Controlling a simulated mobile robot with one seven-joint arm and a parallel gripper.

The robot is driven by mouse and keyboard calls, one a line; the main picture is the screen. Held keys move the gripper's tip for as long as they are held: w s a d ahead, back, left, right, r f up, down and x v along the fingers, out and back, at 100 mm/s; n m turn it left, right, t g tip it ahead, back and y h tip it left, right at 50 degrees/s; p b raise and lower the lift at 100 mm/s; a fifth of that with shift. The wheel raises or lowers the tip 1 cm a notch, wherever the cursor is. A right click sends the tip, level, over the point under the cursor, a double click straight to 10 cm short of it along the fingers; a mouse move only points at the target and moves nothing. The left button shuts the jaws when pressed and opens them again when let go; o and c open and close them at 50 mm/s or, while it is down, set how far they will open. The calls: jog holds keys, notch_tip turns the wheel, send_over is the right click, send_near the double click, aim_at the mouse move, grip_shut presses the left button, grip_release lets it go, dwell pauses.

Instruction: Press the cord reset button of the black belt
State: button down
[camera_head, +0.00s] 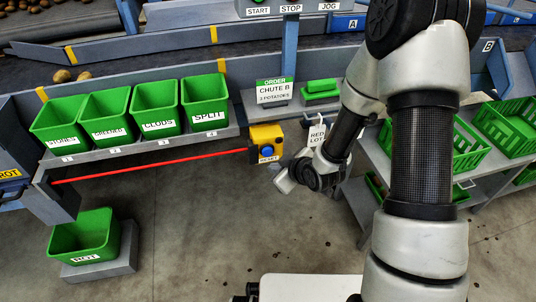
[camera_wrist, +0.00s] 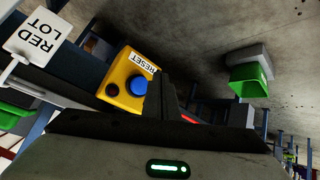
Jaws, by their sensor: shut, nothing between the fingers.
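The yellow reset box (camera_head: 265,134) hangs below the shelf edge, right of the green bins, with a round blue button on its face. The button (camera_wrist: 136,87) shows clearly in the wrist view, beside the RESET label (camera_wrist: 138,66). A red cord (camera_head: 150,166) runs left from the box. My gripper (camera_head: 280,178) is just below and right of the box. In the wrist view its dark fingers (camera_wrist: 161,80) are together and empty, covering the right part of the box. A gap to the button cannot be judged. The black belt (camera_head: 130,75) runs behind the bins.
Green bins (camera_head: 155,106) line the shelf left of the box. A white RED LOT tag (camera_head: 317,133) hangs just right of it. A green ROT bin (camera_head: 84,240) stands low at left. Green crates (camera_head: 505,125) sit on the right-hand table. The floor below the box is clear.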

jog(key=shift+s+d, duration=0.15)
jog(key=shift+s, duration=0.4)
jog(key=shift+s+d, duration=0.15)
jog(key=shift+s, duration=0.35)
